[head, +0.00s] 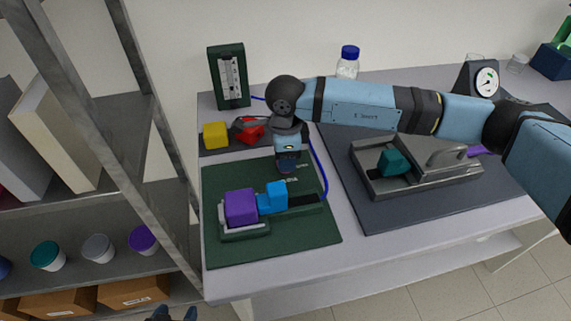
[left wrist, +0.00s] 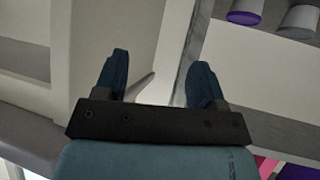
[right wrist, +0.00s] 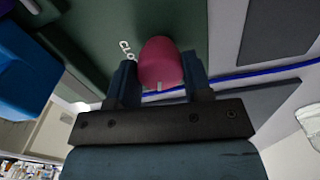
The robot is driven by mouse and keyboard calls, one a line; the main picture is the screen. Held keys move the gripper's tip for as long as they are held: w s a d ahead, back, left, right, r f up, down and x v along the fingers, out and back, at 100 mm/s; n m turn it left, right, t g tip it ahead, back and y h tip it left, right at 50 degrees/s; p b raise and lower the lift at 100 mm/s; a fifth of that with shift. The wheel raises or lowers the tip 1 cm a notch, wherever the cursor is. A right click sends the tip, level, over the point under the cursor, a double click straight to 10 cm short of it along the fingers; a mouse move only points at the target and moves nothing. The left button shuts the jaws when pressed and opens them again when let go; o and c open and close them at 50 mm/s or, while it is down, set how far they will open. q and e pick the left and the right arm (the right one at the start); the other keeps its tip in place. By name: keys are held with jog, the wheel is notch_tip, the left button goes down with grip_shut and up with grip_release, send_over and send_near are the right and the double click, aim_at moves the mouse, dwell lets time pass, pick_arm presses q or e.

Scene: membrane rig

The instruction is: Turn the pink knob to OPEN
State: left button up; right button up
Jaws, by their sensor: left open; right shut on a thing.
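The pink knob (right wrist: 161,62) shows in the right wrist view between the fingers of my right gripper (right wrist: 160,82), which is shut on it. A short pale mark shows on the knob's near side. White letters reading "CLO" (right wrist: 127,50) are printed on the green board beside it, partly hidden by a finger. In the head view my right gripper (head: 288,162) points down at the back of the green board (head: 312,250) and hides the knob. My left gripper (head: 172,315) is at the bottom edge of the head view; its fingers are apart and empty in the left wrist view (left wrist: 160,90).
A purple block (head: 240,207) and a blue block (head: 272,197) sit on the green board. Yellow (head: 215,135) and red (head: 249,130) pieces stand behind it. A grey tray (head: 375,188) lies right, under my right arm. A metal shelf (head: 170,175) stands left.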

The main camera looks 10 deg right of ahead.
jog(key=shift+n+b, duration=1.7)
jog(key=shift+n, duration=0.1)
jog(key=o, duration=0.9)
notch_tip(320, 180, up, 14)
jog(key=shift+f, duration=0.1)
